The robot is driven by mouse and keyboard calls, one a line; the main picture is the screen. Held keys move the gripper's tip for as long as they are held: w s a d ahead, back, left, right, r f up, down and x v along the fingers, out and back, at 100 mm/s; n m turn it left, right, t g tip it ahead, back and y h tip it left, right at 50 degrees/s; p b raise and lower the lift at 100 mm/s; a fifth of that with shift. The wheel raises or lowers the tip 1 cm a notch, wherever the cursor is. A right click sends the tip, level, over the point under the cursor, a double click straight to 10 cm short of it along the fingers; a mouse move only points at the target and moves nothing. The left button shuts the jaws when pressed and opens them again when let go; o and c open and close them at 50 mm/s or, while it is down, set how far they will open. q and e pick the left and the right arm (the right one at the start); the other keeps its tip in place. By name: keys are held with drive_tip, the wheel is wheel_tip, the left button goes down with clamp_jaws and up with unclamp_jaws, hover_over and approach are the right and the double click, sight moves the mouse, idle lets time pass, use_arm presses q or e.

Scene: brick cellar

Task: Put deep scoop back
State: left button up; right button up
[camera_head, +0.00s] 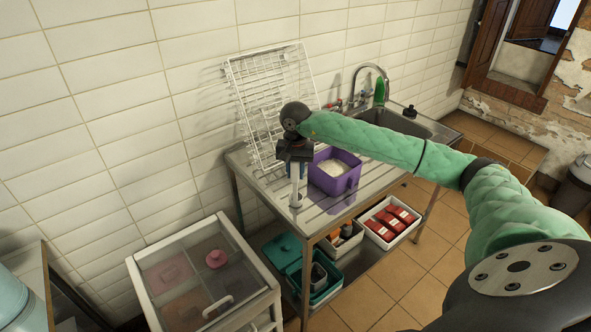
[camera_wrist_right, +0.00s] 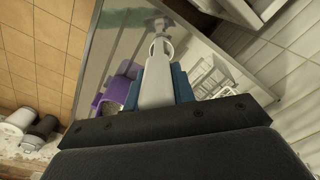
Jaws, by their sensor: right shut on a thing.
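My right gripper (camera_head: 295,152) is above the steel draining board, left of the purple tub, and points down. It is shut on a pale grey long-handled tool, which looks like the deep scoop (camera_head: 296,186). The scoop hangs about upright, its small lower end close over the board; I cannot tell whether it touches. In the right wrist view the scoop's pale handle (camera_wrist_right: 157,80) runs out from between the blue fingers (camera_wrist_right: 180,82). The purple tub (camera_head: 345,183) holds something white and also shows in the wrist view (camera_wrist_right: 117,92). My left gripper is not in view.
A white wire rack (camera_head: 262,92) leans on the tiled wall behind the gripper. The sink (camera_head: 415,124) with its tap is to the right. Under the board are a white crate (camera_head: 372,226) of red packs and a teal bin (camera_head: 281,248). A glass-topped cabinet (camera_head: 165,272) stands front left.

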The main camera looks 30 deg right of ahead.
drive_tip(key=shift+f, duration=0.1)
drive_tip(key=o, duration=1)
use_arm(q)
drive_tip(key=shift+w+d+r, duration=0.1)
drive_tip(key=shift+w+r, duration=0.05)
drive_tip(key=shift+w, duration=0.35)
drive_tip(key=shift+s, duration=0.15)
